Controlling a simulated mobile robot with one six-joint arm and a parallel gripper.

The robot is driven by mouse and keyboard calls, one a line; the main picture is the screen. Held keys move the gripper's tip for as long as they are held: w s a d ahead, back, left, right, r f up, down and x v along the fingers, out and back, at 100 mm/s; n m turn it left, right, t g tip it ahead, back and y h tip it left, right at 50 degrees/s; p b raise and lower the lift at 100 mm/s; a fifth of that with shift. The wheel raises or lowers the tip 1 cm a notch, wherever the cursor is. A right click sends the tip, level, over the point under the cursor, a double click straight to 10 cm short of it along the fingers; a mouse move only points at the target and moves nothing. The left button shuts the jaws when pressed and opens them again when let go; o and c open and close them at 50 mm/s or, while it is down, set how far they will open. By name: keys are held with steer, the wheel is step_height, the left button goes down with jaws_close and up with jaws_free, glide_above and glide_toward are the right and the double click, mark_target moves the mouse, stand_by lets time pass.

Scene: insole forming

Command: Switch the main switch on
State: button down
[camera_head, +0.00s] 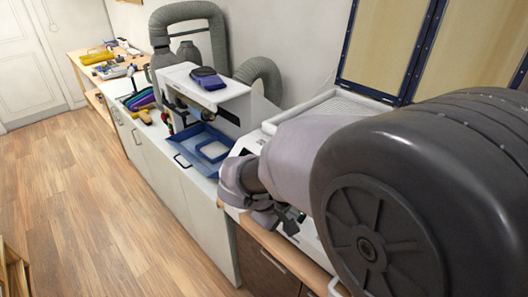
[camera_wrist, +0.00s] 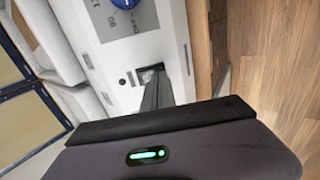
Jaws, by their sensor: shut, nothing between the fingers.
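A white machine panel (camera_wrist: 125,50) fills the upper middle of the wrist view. In the head view my gripper (camera_head: 291,222) hangs over the front edge of the white machine (camera_head: 311,240), and my arm hides most of the panel.
A blue knob (camera_wrist: 124,3) and small dark marks sit farther up the panel. A blue tray (camera_head: 190,150) and a white press-like machine (camera_head: 225,97) stand to the left on the counter. The wooden floor (camera_head: 80,210) is clear.

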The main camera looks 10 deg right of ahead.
steer(key=shift+w+d+f, duration=0.15)
steer(key=shift+d+f, duration=0.05)
steer(key=shift+f, duration=0.15)
steer(key=shift+f+b, duration=0.3)
steer(key=shift+b, duration=0.15)
steer(key=shift+r, duration=0.1)
steer(key=shift+r+p, duration=0.7)
steer(key=shift+r, duration=0.1)
